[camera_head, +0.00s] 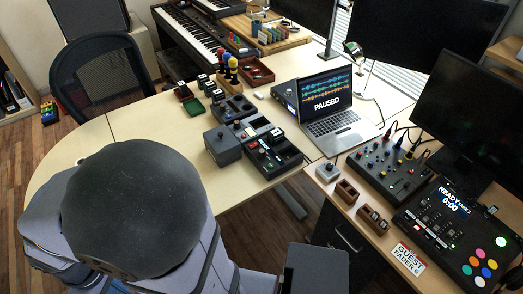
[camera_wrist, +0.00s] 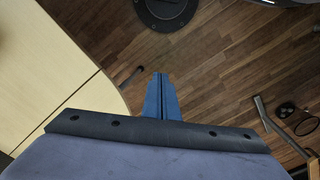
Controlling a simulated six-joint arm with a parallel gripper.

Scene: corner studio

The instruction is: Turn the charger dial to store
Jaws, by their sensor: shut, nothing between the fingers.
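My gripper (camera_wrist: 160,82) shows in the wrist view with its two blue fingers shut together and nothing between them. It points over the wooden floor, beside the curved edge of the pale table (camera_wrist: 40,75), and touches nothing. In the head view my arm fills the lower left and the fingers are hidden. A dark grey box (camera_head: 222,146) stands on the pale table, next to a black unit with compartments (camera_head: 275,155). I cannot tell which of these is the charger. The dial and its marks are too small to read.
A laptop (camera_head: 335,118) reading PAUSED stands right of the boxes. A mixer (camera_head: 390,165) and a pad controller (camera_head: 450,225) fill the right desk. The pale table's left part is clear.

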